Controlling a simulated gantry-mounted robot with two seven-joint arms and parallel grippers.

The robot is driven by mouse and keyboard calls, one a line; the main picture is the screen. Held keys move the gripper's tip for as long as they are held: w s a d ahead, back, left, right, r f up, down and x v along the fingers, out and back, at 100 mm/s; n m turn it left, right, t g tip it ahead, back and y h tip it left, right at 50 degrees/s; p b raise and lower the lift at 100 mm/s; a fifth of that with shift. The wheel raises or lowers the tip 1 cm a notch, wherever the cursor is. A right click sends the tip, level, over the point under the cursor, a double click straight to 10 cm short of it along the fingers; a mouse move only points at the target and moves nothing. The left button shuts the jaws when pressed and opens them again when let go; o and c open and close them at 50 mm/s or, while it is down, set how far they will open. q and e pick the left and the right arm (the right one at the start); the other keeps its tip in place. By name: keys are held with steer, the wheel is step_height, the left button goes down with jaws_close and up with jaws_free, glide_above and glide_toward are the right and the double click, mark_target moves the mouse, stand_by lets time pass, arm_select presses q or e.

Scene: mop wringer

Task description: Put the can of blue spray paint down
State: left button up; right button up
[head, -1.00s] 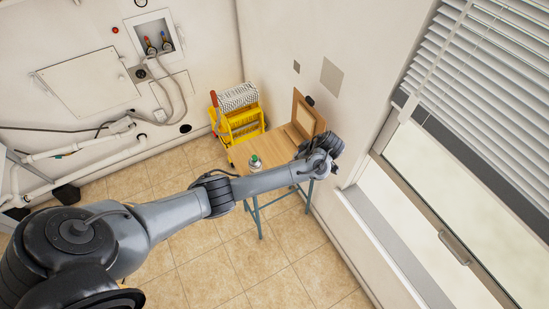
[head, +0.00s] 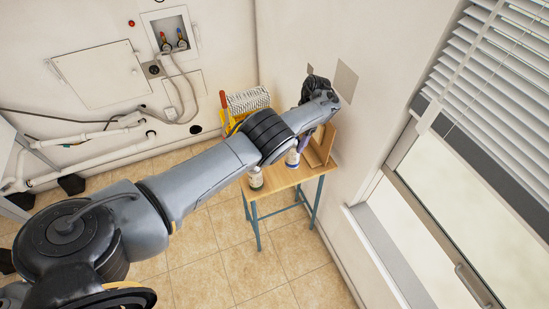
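A small can with a white and blue side (head: 292,158) shows at the back of the small wooden table (head: 283,180), just below my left arm's end. It looks upright; I cannot tell whether its base rests on the tabletop. My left gripper (head: 303,141) is over the back of the table, close to this can and largely hidden by my wrist. Whether its fingers are around the can cannot be seen. My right gripper is not in view.
A pale can (head: 256,179) stands near the table's left edge. A wooden framed piece (head: 322,146) stands at the table's back right by the wall. The yellow mop wringer (head: 232,125) is behind my forearm. The front tabletop is clear.

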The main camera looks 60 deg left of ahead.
arm_select(q)
steer(key=s+a+f+b, duration=0.2)
steer(key=a+f+b, duration=0.8)
steer(key=b, duration=0.3)
steer(key=shift+a+f, duration=0.35)
steer(key=shift+a, duration=0.35)
steer(key=shift+f+b, duration=0.1)
steer(key=shift+b, duration=0.2)
steer(key=o, duration=1.2)
